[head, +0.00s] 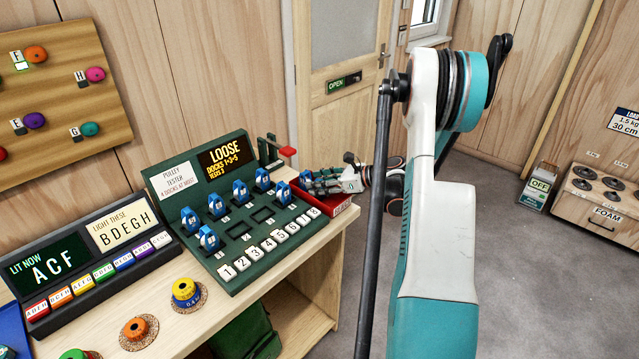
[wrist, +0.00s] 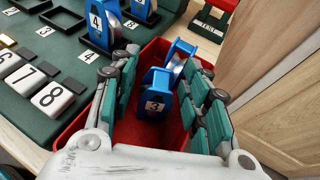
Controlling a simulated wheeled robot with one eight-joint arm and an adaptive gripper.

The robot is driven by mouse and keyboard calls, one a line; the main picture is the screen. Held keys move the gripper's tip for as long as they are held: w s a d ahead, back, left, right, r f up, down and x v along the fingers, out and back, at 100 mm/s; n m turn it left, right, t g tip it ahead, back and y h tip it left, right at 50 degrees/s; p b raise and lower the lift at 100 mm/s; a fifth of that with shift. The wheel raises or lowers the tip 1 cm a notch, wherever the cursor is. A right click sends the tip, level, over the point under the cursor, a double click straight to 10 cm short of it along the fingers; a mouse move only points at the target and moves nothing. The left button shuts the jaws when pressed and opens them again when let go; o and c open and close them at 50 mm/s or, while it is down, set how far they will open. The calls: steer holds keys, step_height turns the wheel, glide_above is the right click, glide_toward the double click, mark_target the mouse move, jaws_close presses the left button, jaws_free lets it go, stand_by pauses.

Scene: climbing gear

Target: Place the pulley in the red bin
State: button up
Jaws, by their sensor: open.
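The red bin (head: 343,208) stands at the right end of the bench, beside the green tester board; in the wrist view its red wall (wrist: 75,128) surrounds the space below my gripper. Two blue pulleys are inside its outline in the wrist view: one with a "3" label (wrist: 156,98) and another behind it (wrist: 180,52). My gripper (head: 330,182) is over the bin, its fingers (wrist: 162,85) apart on either side of the pulleys, with visible gaps. Whether the pulleys rest fully on the bin floor is hard to tell. My fingers hide part of the bin.
The green tester (head: 245,262) holds several blue pulleys and numbered white keys, with a "LOOSE" sign (head: 226,153). A red lever (head: 288,151) rises behind the bin. A light panel (head: 90,255) and coloured spools (head: 186,292) occupy the bench's left.

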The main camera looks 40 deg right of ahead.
steer(key=shift+r, duration=0.15)
steer(key=p+v, duration=0.3)
steer(key=v, duration=0.9)
